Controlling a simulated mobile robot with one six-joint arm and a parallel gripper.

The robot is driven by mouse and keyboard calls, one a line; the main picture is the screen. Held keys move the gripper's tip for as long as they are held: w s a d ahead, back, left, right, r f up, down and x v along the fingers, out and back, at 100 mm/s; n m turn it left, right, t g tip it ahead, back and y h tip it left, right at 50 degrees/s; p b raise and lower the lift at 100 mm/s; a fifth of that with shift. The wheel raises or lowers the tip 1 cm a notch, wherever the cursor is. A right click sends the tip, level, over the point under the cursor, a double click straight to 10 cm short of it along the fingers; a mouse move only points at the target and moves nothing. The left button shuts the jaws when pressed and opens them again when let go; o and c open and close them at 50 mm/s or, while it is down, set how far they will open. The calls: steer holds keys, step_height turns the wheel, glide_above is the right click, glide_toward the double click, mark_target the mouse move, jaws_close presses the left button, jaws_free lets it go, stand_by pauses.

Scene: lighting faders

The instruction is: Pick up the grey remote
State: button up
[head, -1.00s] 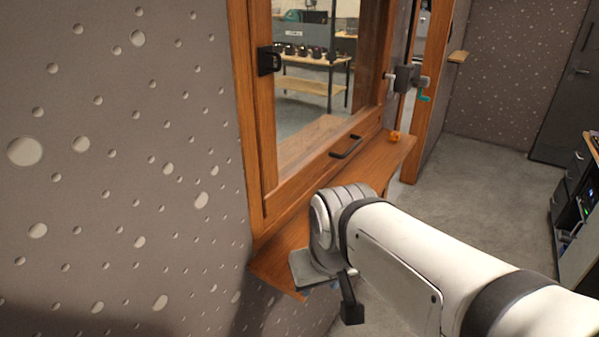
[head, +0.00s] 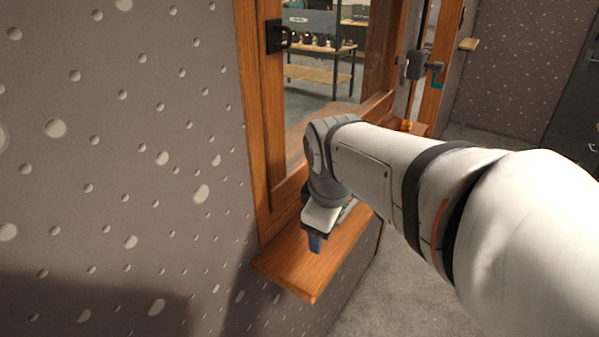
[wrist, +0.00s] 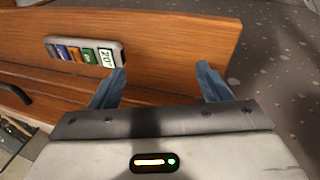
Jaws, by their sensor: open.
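The grey remote (wrist: 84,52) lies on the wooden window ledge (wrist: 180,40) in the wrist view. It has a row of coloured buttons and a small display reading about 20°. My gripper (wrist: 164,84) is open, with two blue fingers over the ledge. The remote is to the left of the fingers, its display end near the left fingertip; I cannot tell whether they touch. Nothing is between the fingers. In the head view my gripper (head: 316,243) is above the near part of the ledge (head: 310,268), and my arm hides the remote.
A wooden-framed window (head: 262,120) with a black latch (head: 277,36) rises behind the ledge. A speckled grey wall (head: 120,150) stands at left. The near end of the ledge is bare.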

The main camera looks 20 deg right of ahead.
steer(key=w+d+n+h+b, duration=0.1)
steer(key=w+d+n+b, duration=0.1)
steer(key=w+d+n, duration=0.35)
steer(key=n+h+b, duration=0.1)
steer(key=n+b, duration=0.1)
steer(key=n, duration=0.9)
glide_toward(349, 206)
steer(key=shift+w+d+f, duration=0.15)
steer(key=shift+w+f, duration=0.05)
steer(key=shift+w, duration=0.4)
steer(key=shift+w+d+f, duration=0.1)
steer(key=shift+w+f, duration=0.05)
steer(key=shift+w, duration=0.45)
steer(key=shift+w+d+f, duration=0.15)
steer(key=shift+d, duration=0.05)
steer(key=shift+w+d+f, duration=0.1)
steer(key=shift+f, duration=0.2)
steer(key=x, duration=0.6)
steer(key=shift+w+f, duration=0.3)
steer(key=shift+f, duration=0.05)
steer(key=shift+c, duration=0.3)
steer(key=c, duration=1.1)
